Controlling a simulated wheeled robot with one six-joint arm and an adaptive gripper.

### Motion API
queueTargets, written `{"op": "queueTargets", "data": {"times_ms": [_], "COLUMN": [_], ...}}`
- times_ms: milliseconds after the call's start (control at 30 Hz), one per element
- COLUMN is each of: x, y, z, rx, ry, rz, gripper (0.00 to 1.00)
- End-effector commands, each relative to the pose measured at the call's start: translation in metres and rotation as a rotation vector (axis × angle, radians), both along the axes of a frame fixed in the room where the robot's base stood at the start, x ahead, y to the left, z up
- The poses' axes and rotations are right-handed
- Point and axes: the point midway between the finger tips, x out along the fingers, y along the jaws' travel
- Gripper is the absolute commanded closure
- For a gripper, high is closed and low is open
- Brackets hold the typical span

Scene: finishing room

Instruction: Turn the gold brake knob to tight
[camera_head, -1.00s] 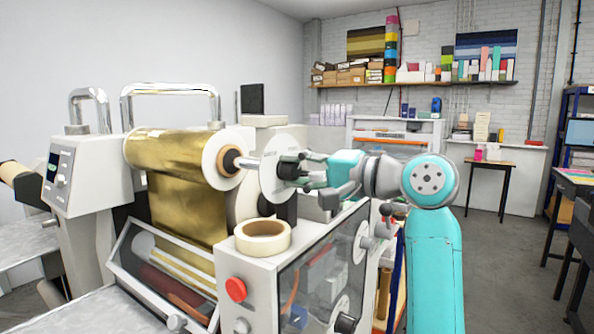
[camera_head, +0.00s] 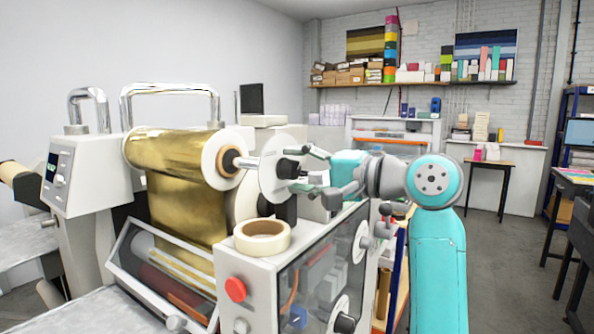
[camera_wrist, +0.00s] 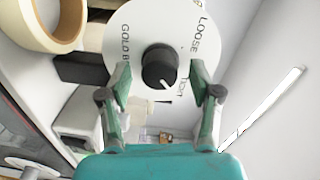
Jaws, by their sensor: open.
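The gold brake knob (camera_wrist: 158,66) is a black round knob on a white dial disc (camera_wrist: 130,30) lettered LOOSE, TIGHT and "GOLD B…". In the wrist view its white pointer line points down and slightly right, near the TIGHT lettering, which a finger partly covers. In the head view the knob (camera_head: 288,168) sticks out from the right end of the gold roll's shaft. My gripper (camera_head: 309,171) is open just right of the knob. In the wrist view its fingers (camera_wrist: 160,78) stand either side of the knob, with gaps.
A gold foil roll (camera_head: 170,155) sits left of the dial on the machine. A cream tape roll (camera_head: 262,237) lies on the machine's top below it. A red button (camera_head: 235,289) is on the front. Open floor (camera_head: 500,260) lies to the right.

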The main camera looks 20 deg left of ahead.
Motion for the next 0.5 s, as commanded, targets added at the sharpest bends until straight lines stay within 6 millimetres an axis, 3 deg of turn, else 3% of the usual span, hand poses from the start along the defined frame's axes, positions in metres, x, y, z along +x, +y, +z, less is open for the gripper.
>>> {"op": "queueTargets", "data": {"times_ms": [500], "x": [-0.016], "y": [-0.091], "z": [0.003], "rx": [0.001], "ry": [0.000], "rz": [-0.004], "gripper": [0.36]}}
